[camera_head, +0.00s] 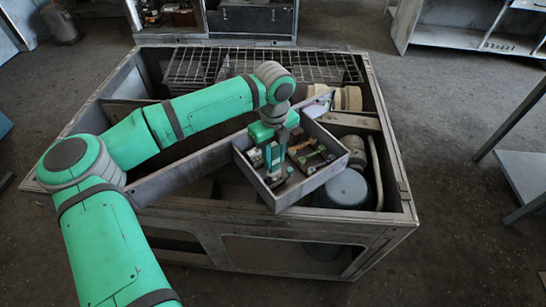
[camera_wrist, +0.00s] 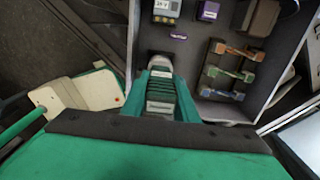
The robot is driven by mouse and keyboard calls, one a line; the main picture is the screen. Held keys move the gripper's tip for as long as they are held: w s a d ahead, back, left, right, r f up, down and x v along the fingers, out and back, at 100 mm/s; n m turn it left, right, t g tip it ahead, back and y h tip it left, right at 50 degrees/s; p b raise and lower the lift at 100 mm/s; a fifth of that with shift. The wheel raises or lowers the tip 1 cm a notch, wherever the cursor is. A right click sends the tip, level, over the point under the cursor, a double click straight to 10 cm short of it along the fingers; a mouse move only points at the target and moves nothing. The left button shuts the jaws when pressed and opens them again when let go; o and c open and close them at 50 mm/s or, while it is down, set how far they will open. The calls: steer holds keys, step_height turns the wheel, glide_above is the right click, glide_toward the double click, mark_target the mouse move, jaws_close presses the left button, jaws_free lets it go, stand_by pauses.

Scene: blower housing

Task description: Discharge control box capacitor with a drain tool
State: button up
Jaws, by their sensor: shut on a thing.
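The control box (camera_head: 325,182) is an open grey tray with small parts inside, lying over the front right of a metal housing. It also shows in the wrist view (camera_wrist: 192,85). My gripper (camera_wrist: 160,95) points down at the left part of the box. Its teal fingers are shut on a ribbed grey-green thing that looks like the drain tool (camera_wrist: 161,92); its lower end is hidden. In the box are a module marked 24 V (camera_wrist: 167,9), a purple part (camera_wrist: 208,10) and a brown block (camera_wrist: 262,17). I cannot tell which part is the capacitor.
Orange, green and blue parts (camera_wrist: 228,72) sit in a row at the box's right. A cream piece (camera_wrist: 100,90) is left of my gripper. The housing (camera_head: 385,130) has open bays, wire mesh (camera_head: 310,66) and a grey-blue round body (camera_head: 342,190). A table (camera_head: 525,170) stands right.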

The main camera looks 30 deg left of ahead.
mark_target(275, 144)
steer(key=shift+r, duration=3.35)
steer(key=shift+w, duration=0.15)
